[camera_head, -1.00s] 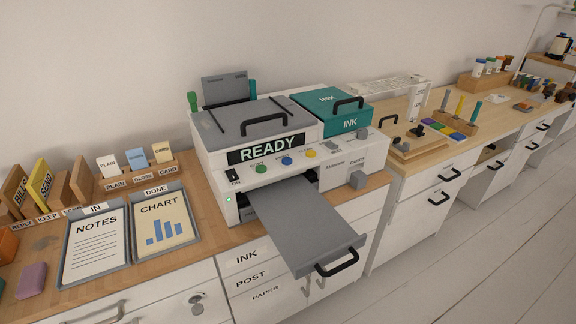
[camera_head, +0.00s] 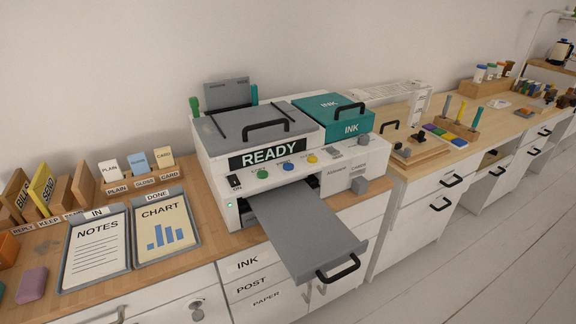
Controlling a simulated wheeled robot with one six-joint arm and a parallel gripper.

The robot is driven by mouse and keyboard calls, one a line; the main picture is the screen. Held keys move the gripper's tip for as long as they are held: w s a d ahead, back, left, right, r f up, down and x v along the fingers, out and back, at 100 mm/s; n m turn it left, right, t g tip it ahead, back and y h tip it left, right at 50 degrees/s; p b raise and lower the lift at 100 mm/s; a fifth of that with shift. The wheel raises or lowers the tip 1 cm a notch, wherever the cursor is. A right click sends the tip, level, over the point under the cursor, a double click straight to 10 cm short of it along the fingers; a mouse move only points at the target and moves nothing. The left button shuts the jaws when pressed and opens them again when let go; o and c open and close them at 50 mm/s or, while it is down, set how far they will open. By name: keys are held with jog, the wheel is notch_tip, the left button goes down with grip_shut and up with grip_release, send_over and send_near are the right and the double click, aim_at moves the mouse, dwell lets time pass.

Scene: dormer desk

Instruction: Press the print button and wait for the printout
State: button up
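The white printer (camera_head: 222,172) stands on the wooden desk, its display (camera_head: 268,152) reading READY. A black switch (camera_head: 235,182) sits at the left, with a small green light (camera_head: 229,205) lower down. The grey paper tray (camera_head: 305,235) is pulled out at the front and looks empty. My gripper is not in view.
The IN tray (camera_head: 68,275) holds a NOTES sheet and the DONE tray (camera_head: 196,236) holds a CHART sheet, left of the printer. The paper tray with its black handle (camera_head: 338,268) juts past the desk edge. The floor (camera_head: 470,270) at right is clear.

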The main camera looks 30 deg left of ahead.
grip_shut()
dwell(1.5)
